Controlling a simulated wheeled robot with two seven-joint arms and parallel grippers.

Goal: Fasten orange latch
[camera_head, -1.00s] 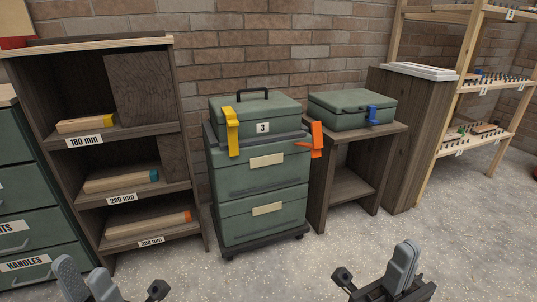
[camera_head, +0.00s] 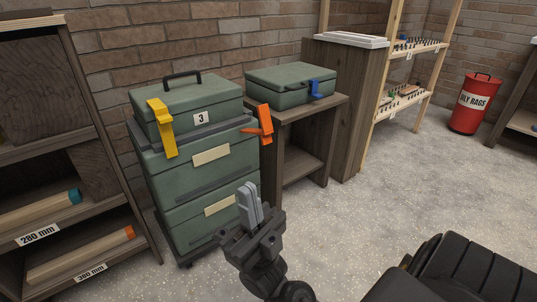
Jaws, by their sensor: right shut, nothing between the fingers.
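The orange latch (camera_head: 264,123) is on the right side of the green toolbox stack (camera_head: 180,172), near the seam under the top box (camera_head: 195,101). It sticks out to the right, tilted away from the stack. A yellow latch (camera_head: 163,125) hangs flat against the front left of the top box. My right gripper (camera_head: 249,196) is shut and empty. It points up in front of the lower drawers, below the orange latch and apart from it. My left gripper is out of view.
A wooden stand (camera_head: 318,130) with a green case (camera_head: 285,91) and blue latch (camera_head: 315,89) stands right of the stack. A shelf (camera_head: 105,190) is close on the left. Open floor (camera_head: 365,215) lies to the right, with a red bin (camera_head: 474,107) behind.

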